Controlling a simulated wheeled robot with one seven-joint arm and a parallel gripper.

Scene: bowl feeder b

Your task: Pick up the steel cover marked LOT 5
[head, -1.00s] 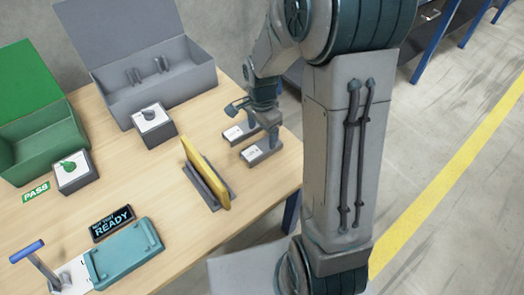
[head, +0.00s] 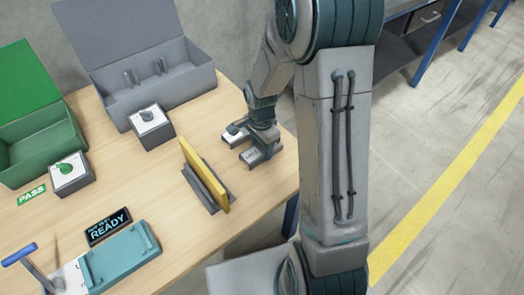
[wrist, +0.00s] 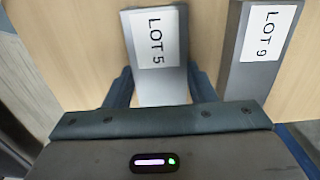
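The steel cover marked LOT 5 (wrist: 160,75) is a grey block with a white label, in the upper middle of the wrist view. In the head view it appears to be the nearer of two small covers (head: 252,157), partly hidden by my gripper (head: 265,153). My gripper is low over its right end, pointing down. In the wrist view my gripper (wrist: 161,88) is open, with one dark blue finger on each side of the cover's near part. Whether the fingers touch it, I cannot tell.
A similar cover marked LOT 9 (wrist: 258,50) lies close to the right finger. A yellow plate in a grey stand (head: 205,175) is left of my gripper. Behind are an open grey box (head: 150,95) and a grey block (head: 152,128). A READY display (head: 109,227) stands front left.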

